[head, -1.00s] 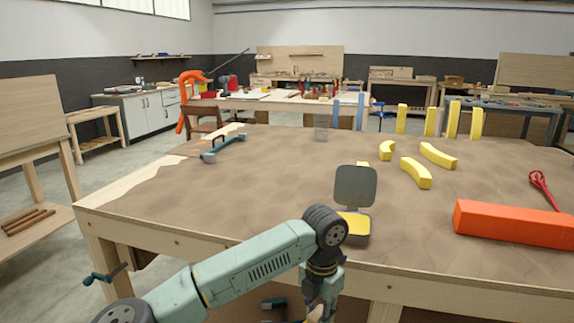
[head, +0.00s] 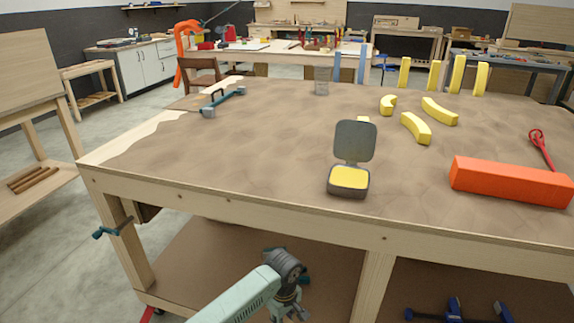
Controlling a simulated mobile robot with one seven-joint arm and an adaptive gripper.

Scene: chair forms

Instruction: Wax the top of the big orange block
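The big orange block (head: 510,183) lies on the right of the brown-topped workbench, near its front edge. Its top looks bare. An open grey tin (head: 354,143) with yellow wax (head: 349,178) in it stands left of the block, its lid tilted up. My gripper (head: 290,314) is low at the bottom of the head view, in front of the bench and below its top. Its fingers are small and partly cut off, so I cannot tell whether they are open or hold anything. It is well apart from the block and the tin.
Yellow curved pieces (head: 416,128) lie behind the tin, and several yellow uprights (head: 404,73) stand at the back. A red tool (head: 541,148) lies behind the block. A teal clamp (head: 224,101) lies at the left. The bench's front edge (head: 290,215) lies above my arm.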

